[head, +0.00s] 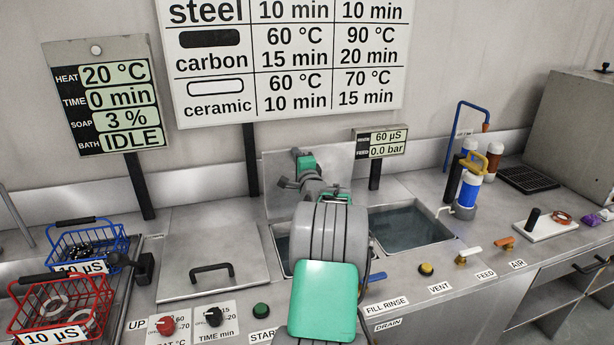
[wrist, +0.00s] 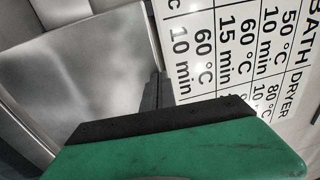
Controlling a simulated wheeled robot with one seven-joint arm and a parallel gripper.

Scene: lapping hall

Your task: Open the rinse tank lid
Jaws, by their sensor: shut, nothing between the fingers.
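A bare steel panel (head: 278,168), which looks like the rinse tank lid, stands nearly upright at the back edge of the rinse tank (head: 455,243). The tank is uncovered, with water showing left and right of my arm; its middle is hidden. My gripper (head: 283,183) is in front of the raised panel, small and partly hidden by my wrist. In the wrist view its dark fingers (wrist: 157,88) are together and empty, beside a shiny steel surface (wrist: 85,75), likely the same lid. No lid handle shows, and I cannot tell whether the fingers touch the lid.
A second steel lid (head: 215,245) with a black handle lies closed to the left. Blue (head: 90,245) and red (head: 62,305) baskets are at far left. A small display (head: 380,142) stands behind the tank. A blue filter (head: 467,190), taps and a grey box (head: 572,125) are to the right.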

